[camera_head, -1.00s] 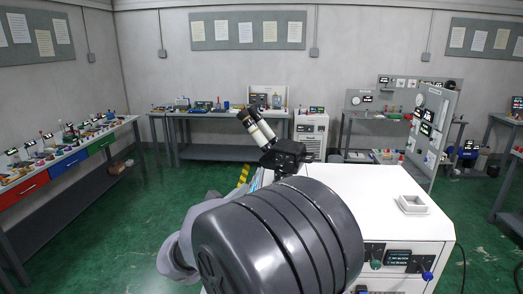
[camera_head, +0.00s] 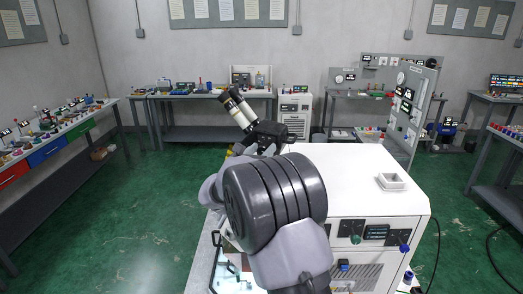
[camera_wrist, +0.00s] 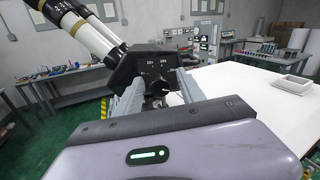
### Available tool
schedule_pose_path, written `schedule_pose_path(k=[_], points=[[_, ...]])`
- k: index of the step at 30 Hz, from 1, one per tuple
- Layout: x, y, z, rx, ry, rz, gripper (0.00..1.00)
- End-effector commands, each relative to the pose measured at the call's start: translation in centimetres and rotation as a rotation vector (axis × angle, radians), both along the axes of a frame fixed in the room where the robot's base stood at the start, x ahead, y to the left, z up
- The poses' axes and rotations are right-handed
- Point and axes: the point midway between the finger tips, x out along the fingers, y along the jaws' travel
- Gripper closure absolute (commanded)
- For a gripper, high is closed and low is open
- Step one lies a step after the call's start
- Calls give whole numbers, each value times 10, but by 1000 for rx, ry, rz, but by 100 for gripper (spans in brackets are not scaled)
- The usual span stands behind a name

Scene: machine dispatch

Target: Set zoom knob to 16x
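The microscope (camera_head: 268,132) has a black head and cream-and-black eyepiece tubes (camera_head: 238,108) tilted up to the left. In the wrist view its black head (camera_wrist: 150,64) fills the centre and bears small white scale marks, too small to read surely. The dark zoom knob (camera_wrist: 157,88) sits below these marks; its pointer setting cannot be read. My gripper (camera_wrist: 161,84) faces the knob, one grey finger on each side. The fingers look apart, with gaps beside the knob, so it seems open.
A white cabinet top (camera_head: 352,168) lies to the right, mostly bare, with a small white tray (camera_head: 391,182) on it. Its front has a display (camera_head: 376,232) and knobs. Benches with tools line the walls. Green floor is free at the left.

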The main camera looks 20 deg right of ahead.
Motion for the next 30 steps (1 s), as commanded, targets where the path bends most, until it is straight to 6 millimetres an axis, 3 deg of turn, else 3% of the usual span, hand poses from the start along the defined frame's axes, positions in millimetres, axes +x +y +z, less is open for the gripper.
schedule_pose_path(k=[1, 7, 30], points=[[0, 0, 0, 0, 0, 0, 62], [0, 0, 0, 0, 0, 0, 100], [0, 0, -1, 25, -23, 0, 100]])
